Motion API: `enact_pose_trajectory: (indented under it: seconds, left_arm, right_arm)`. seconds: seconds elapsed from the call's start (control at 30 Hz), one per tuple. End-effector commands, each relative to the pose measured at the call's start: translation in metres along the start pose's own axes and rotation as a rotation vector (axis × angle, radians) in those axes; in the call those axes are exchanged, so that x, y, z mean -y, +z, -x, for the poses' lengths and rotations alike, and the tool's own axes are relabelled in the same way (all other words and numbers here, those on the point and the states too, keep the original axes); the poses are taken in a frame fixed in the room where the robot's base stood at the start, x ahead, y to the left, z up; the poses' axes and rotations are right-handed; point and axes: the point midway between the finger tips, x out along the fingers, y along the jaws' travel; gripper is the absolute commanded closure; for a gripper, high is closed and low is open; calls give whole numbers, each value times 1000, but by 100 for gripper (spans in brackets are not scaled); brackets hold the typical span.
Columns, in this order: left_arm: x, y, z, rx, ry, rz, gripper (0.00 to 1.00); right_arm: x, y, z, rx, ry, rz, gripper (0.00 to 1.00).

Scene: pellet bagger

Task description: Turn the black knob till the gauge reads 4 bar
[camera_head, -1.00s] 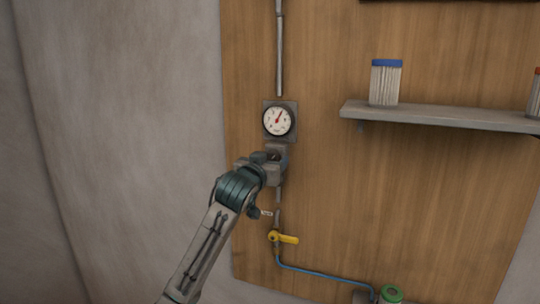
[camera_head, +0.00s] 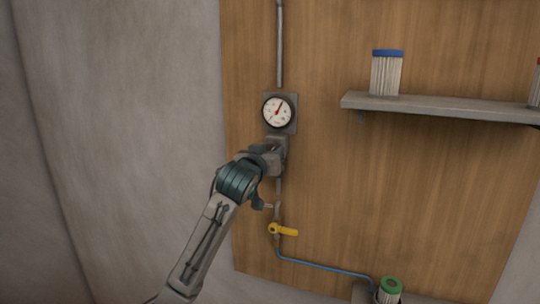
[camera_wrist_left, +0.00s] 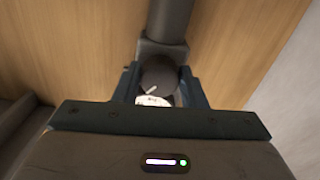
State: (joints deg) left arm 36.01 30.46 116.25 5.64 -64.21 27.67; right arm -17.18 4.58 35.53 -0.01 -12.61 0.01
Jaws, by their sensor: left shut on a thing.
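The round gauge (camera_head: 278,111) has a white face, and its red needle points up and slightly right. Its numbers are too small to read. My left gripper (camera_head: 275,152) is at the regulator just below the gauge, where my wrist hides the knob in the head view. In the left wrist view, my left gripper's fingers (camera_wrist_left: 158,88) stand on either side of the black knob (camera_wrist_left: 158,74) and are shut on it. A short white mark shows on the knob. My right gripper is in neither view.
A grey pipe (camera_head: 280,45) runs up from the gauge. Below are a yellow valve lever (camera_head: 284,230) and a blue hose (camera_head: 325,268) leading to a green-capped canister (camera_head: 390,287). A shelf (camera_head: 440,107) with a blue-topped filter (camera_head: 387,75) is at right.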

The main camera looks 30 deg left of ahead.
Motion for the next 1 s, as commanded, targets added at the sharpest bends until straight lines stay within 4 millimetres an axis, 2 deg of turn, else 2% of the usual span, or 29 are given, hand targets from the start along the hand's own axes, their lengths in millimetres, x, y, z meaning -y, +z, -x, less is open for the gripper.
enact_pose_trajectory:
  seconds: [0.7, 1.0]
  left_arm:
    - [-1, 2, 0, -2, 1, 634, 85]
    - [-1, 1, 0, -2, 1, 835, 85]
  right_arm:
    - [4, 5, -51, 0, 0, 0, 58]
    - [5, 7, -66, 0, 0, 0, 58]
